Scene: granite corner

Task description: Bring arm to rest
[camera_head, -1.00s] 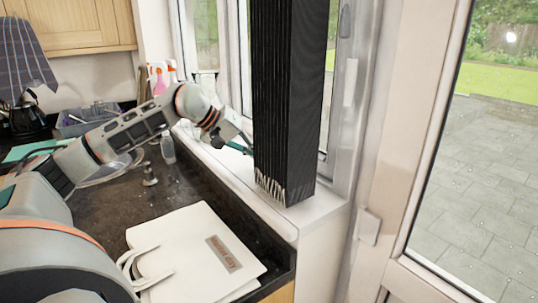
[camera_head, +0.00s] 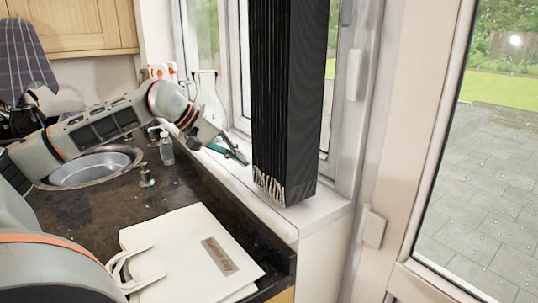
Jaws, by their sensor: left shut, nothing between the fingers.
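My left arm (camera_head: 100,125) comes in from the left and reaches over the sink and worktop toward the window sill. My left gripper (camera_head: 196,140) is at the end of this arm, pointing down near the sill edge, shut and empty. A dark teal-handled tool (camera_head: 230,152) lies on the sill just right of the gripper; the two look apart, though the gap is hard to judge. My right gripper is not in view.
A tall black folded blind (camera_head: 287,100) stands on the sill (camera_head: 310,212). A white tote bag (camera_head: 190,255) lies on the dark worktop. A soap bottle (camera_head: 166,148) stands beside the round sink (camera_head: 90,170).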

